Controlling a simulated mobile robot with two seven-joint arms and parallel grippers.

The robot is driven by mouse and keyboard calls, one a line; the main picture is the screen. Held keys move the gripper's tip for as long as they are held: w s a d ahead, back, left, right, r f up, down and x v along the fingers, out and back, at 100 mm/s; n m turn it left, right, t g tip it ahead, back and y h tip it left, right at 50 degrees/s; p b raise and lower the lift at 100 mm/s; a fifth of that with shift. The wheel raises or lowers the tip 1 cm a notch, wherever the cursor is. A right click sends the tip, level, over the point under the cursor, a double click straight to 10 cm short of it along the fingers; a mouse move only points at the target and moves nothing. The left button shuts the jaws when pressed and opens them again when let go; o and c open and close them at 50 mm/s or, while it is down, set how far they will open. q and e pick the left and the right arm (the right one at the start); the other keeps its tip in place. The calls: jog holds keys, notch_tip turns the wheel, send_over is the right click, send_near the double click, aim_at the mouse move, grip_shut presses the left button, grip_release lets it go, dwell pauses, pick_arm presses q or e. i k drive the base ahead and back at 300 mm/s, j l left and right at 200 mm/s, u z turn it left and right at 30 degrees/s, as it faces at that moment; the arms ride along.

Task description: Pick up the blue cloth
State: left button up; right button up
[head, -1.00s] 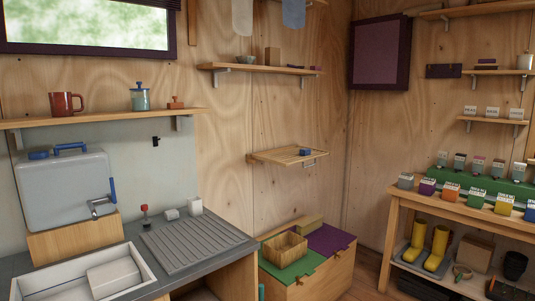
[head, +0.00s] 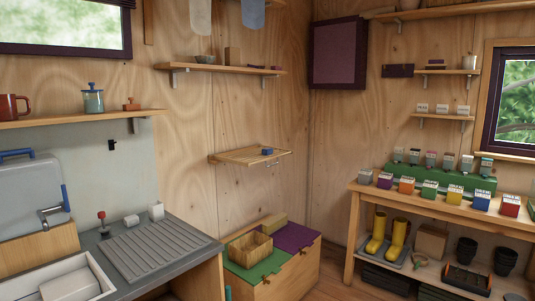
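A blue-grey cloth (head: 252,12) hangs at the top edge of the head view, beside a pale grey cloth (head: 199,14). Its upper part is cut off by the frame. A small blue item (head: 268,151) lies on the slatted wooden wall shelf (head: 236,158); it is too small to tell if it is folded cloth. Neither of my grippers is in view.
A wooden shelf (head: 190,67) is below the hanging cloths. The sink counter (head: 190,232) is at lower left. A chest with a green lid (head: 240,270) carries a wooden crate (head: 250,244). A workbench (head: 375,191) with seed boxes stands right.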

aim_at(266, 152)
jog(key=i+z, duration=0.25)
jog(key=l+z, duration=0.1)
jog(key=z, duration=0.2)
jog(key=i, duration=2.85)
